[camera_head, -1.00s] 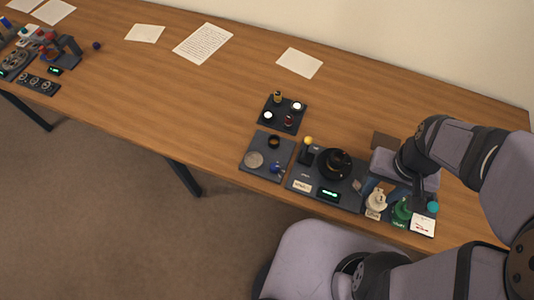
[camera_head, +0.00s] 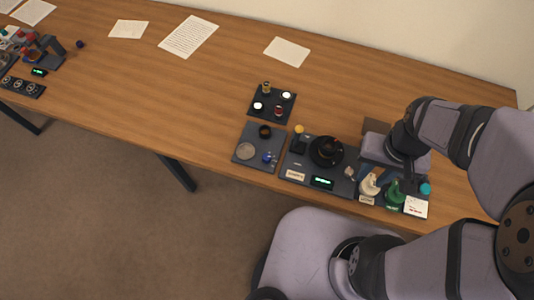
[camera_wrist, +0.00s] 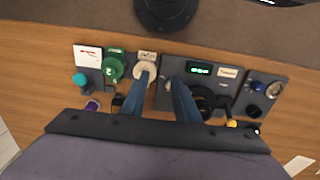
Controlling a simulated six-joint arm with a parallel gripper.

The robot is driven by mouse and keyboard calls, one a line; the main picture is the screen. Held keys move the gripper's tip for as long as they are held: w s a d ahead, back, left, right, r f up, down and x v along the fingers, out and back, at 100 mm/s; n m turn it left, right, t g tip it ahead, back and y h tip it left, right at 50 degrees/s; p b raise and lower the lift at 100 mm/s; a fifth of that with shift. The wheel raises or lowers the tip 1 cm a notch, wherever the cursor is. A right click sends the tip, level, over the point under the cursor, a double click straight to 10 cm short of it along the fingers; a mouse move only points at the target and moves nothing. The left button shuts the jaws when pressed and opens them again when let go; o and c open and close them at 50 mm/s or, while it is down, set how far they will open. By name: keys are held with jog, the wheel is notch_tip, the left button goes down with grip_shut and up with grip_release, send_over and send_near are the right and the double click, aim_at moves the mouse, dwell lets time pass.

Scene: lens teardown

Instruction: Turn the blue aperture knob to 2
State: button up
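No knob is readable as the aperture knob. A small dark-blue knob (camera_head: 268,158) sits on the left tray and shows in the wrist view (camera_wrist: 257,87). A teal-blue knob (camera_head: 425,188) stands at the right end of the console, also in the wrist view (camera_wrist: 79,78). Beside it are a green numbered knob (camera_head: 395,192) and a cream knob (camera_head: 369,184) with a label. My gripper (camera_wrist: 161,76) has its two blue fingers apart, with nothing clearly held between them. The left fingertip overlaps the cream knob (camera_wrist: 146,68) in view; contact cannot be told.
A dark console (camera_head: 296,163) carries a round black part (camera_head: 326,151) and a green-lit display (camera_head: 322,183). A small tray (camera_head: 255,116) with little parts lies behind the left tray (camera_head: 240,143). Papers (camera_head: 287,52) lie at the back. The table's middle is clear.

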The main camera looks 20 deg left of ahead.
jog(key=s+a+f+n+g+h+p, duration=0.15)
jog(key=s+a+n, duration=0.3)
jog(key=a, duration=0.45)
jog(key=m+t+y+p, duration=0.1)
jog(key=m+p, duration=0.1)
jog(key=m, duration=0.1)
send_over(267, 157)
jog(key=shift+s+d+f, duration=0.15)
jog(key=shift+s+f, duration=0.05)
jog(key=shift+f, duration=0.45)
jog(key=shift+w+m, duration=0.15)
jog(key=shift+m, duration=0.9)
jog(key=m, duration=0.3)
jog(key=shift+a+t+y, duration=0.2)
jog(key=shift+t+y, duration=0.05)
jog(key=shift+f+p, duration=0.9)
jog(key=shift+f, duration=2.75)
